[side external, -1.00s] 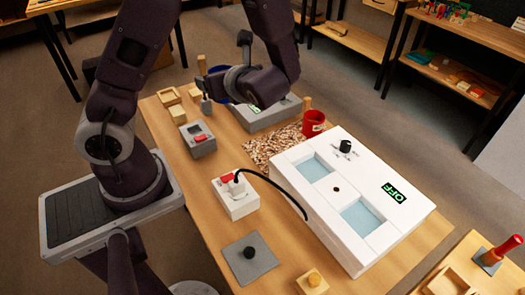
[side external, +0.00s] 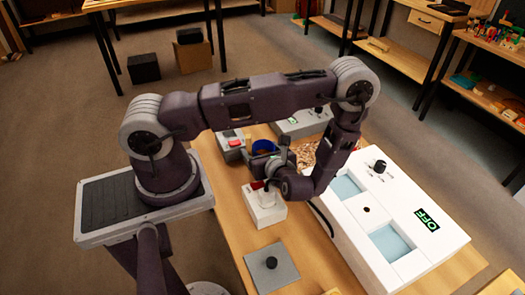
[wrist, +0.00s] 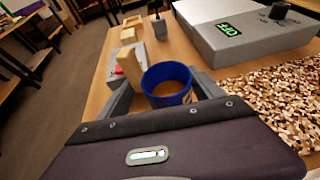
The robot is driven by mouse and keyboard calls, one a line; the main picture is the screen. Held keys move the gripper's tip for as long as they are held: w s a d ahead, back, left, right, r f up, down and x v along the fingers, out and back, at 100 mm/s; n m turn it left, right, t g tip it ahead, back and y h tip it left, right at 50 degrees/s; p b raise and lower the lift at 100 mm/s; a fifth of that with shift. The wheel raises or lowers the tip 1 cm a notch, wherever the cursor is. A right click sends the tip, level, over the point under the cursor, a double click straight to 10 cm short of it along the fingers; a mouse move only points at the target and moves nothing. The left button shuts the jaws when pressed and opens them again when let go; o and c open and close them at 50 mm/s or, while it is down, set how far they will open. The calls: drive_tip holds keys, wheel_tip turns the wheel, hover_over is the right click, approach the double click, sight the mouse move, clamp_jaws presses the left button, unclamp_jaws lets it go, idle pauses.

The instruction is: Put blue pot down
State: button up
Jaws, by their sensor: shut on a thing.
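The blue pot (wrist: 167,86) shows in the wrist view between the two fingers of my gripper (wrist: 163,95), which is shut on it. It looks upright, with its round rim facing up and a brown inside. In the side view the blue pot (side external: 264,147) shows partly behind my gripper (side external: 268,160), near the white box with the red switch. I cannot tell whether its base touches the table. An upright wooden piece (wrist: 128,68) stands beside the pot in the wrist view; I cannot tell whether it is joined to it.
A white box with a red switch (side external: 265,207) is close in front of my gripper. A large white unit (side external: 400,215) with two basins stands to the right. A grey plate with a black knob (side external: 271,266) is nearer.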

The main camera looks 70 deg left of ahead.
drive_tip(key=o, duration=1.6)
